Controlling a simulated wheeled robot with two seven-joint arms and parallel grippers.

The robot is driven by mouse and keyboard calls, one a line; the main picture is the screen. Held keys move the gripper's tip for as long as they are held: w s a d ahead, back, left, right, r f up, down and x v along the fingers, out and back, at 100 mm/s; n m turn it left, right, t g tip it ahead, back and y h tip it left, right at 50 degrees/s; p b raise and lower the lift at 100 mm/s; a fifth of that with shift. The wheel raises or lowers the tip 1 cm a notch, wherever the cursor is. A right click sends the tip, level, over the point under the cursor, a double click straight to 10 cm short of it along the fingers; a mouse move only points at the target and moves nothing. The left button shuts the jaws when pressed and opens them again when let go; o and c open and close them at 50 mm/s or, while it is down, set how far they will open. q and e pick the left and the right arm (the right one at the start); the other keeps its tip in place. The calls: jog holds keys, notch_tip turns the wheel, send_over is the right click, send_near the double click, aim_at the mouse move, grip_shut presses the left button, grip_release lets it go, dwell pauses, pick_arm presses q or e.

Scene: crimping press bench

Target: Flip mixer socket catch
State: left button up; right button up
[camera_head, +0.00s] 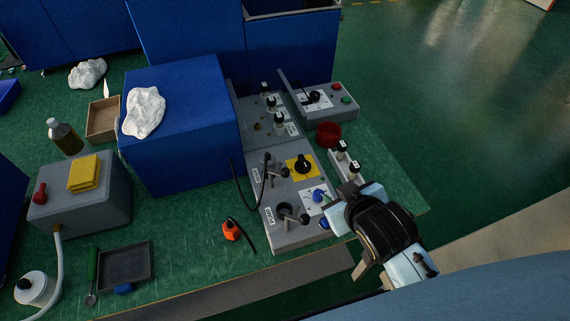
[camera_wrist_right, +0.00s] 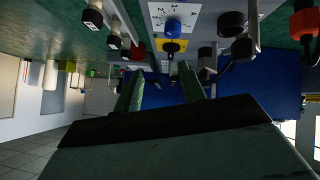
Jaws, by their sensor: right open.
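The grey control panel (camera_head: 285,240) carries two black sockets with grey lever-like catches, a lower one (camera_head: 287,212) and an upper one (camera_head: 270,172). In the right wrist view the sockets show at the right, the nearer one (camera_wrist_right: 231,23) and the farther one (camera_wrist_right: 207,54), each beside a grey bar. My right gripper (camera_head: 334,207) is open and empty, to the right of the panel's front end; its two fingers (camera_wrist_right: 160,88) show apart in the wrist view. My left gripper is out of view.
Beside the sockets are a blue knob (camera_head: 319,195) and a black knob on a yellow plate (camera_head: 301,164). Several black-capped posts stand right of them, near a red cup (camera_head: 328,134). An orange plug (camera_head: 230,230) with a black cable lies left of the panel. A blue box (camera_head: 190,150) stands farther left.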

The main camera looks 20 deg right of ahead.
jog(key=w+a+r+n+t+y, duration=0.2)
jog(key=w+a+r+n+t, duration=0.15)
jog(key=r, duration=0.35)
jog(key=w+a+r+n+t+y, duration=0.2)
jog(key=w+r+t, duration=0.2)
jog(key=r, duration=0.3)
jog(key=w+a+r+n+t+y, duration=0.2)
jog(key=w+a+r+t, duration=0.15)
jog(key=r, duration=0.35)
jog(key=s+a+r+n+g+y, duration=0.25)
jog(key=a+n+g+y, duration=0.5)
jog(key=n, duration=0.45)
jog(key=s+a+r+n+g+y, duration=0.2)
jog(key=a+r+n+g+y, duration=0.3)
jog(key=a+n+y, duration=0.5)
jog(key=n+g+h, duration=0.8)
jog(key=n+h, duration=0.2)
jog(key=h, duration=1.3)
send_near(285, 169)
jog(key=shift+m, duration=0.25)
notch_tip(285, 169, down, 9)
jog(key=shift+d+r, duration=0.1)
jog(key=shift+r, duration=0.05)
